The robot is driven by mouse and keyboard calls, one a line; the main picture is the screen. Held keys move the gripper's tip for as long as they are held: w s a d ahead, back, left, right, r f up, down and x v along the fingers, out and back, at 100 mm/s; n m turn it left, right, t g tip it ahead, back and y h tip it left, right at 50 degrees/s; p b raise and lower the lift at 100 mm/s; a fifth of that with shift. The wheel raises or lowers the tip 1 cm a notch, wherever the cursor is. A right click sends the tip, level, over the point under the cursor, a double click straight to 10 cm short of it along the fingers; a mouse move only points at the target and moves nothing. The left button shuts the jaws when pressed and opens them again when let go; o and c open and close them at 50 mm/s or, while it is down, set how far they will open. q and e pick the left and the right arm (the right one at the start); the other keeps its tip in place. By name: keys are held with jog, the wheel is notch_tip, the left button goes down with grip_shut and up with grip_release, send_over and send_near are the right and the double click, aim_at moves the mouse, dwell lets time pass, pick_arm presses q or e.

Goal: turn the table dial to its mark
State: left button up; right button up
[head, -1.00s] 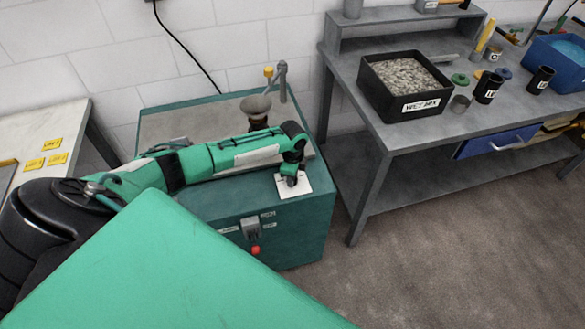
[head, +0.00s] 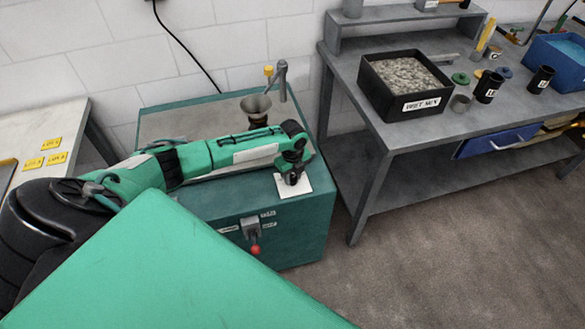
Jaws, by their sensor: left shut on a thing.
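The table dial (head: 295,191) sits on the right front of the green machine cabinet, on a white square plate. Only the pale plate shows clearly; the knob and its mark are hidden under my gripper or too small to read. My left gripper (head: 291,178) reaches down onto the plate from above and is shut on the dial knob. My left arm stretches across the cabinet top from the left. My right gripper is not in view.
A funnel (head: 256,105) and a post with a yellow knob (head: 283,78) stand behind my arm. A lever with a red ball (head: 255,250) is on the cabinet front. A grey workbench (head: 362,121) with a black box (head: 405,84) stands right. Floor between is clear.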

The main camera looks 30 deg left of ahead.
aim_at(293, 178)
pick_arm(q)
jog(key=shift+r, duration=0.1)
dwell(0.4)
jog(key=o, duration=1)
jog(key=shift+c, duration=0.2)
notch_tip(293, 178, up, 14)
jog(key=b, duration=0.2)
